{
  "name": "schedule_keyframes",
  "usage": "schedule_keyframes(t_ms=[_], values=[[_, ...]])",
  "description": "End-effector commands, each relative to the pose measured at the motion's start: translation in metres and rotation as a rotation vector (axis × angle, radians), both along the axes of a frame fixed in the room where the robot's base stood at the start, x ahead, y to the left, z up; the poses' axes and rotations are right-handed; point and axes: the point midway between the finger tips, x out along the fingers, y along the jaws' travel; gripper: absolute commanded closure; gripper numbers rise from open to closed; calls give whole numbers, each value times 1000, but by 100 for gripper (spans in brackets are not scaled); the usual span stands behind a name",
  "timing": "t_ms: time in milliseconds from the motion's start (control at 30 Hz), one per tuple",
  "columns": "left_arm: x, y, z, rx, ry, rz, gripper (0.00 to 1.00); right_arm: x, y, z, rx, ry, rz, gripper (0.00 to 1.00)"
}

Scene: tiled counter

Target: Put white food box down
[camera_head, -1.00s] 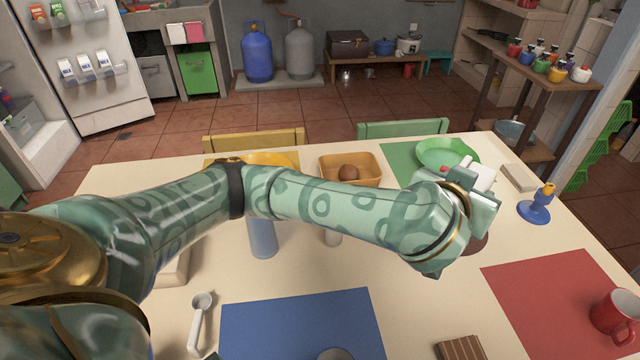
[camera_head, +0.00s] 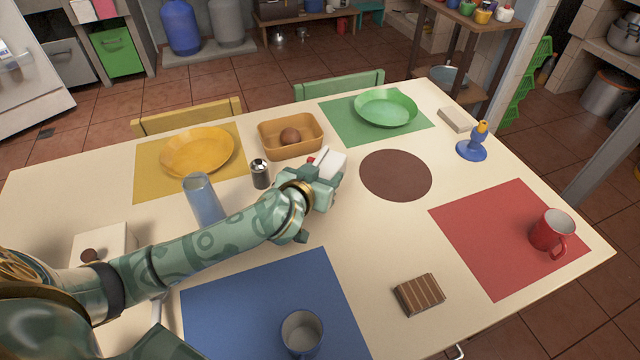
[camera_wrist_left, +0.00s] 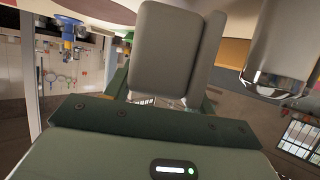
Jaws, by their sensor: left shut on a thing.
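The white food box (camera_head: 331,160) is in my left gripper (camera_head: 322,178), above the middle of the table. In the head view the gripper and wrist hide most of the box. In the left wrist view the box (camera_wrist_left: 165,50) shows as a plain pale block between the fingers, with the gripper shut on it. The head view does not settle whether the box touches the table. My right gripper is in neither view.
A shaker (camera_head: 260,174) and a blue glass (camera_head: 203,198) stand left of the gripper. A wooden tray (camera_head: 265,138) holding a brown ball lies behind. A round brown mat (camera_head: 395,176) lies bare to the right. A slatted block (camera_head: 419,294) lies in front.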

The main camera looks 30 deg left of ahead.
Motion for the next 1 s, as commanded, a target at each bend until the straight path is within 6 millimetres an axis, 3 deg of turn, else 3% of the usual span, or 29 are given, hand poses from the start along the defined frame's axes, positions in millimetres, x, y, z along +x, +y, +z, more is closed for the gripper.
schedule_keyframes(t_ms=[33,100,500,533,567,900,1000], values=[[0,-1,-19,-1,8,0,76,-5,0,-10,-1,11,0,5],[0,-1,-29,-3,8,1,76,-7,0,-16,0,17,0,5],[0,0,-29,1,0,-1,76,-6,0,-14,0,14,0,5],[0,0,-29,0,1,0,40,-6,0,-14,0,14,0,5],[0,0,-29,-1,1,0,37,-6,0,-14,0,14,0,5],[0,-1,-25,-3,1,-1,37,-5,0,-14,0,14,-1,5],[-13,-1,-15,4,-1,-2,37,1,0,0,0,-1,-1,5]])
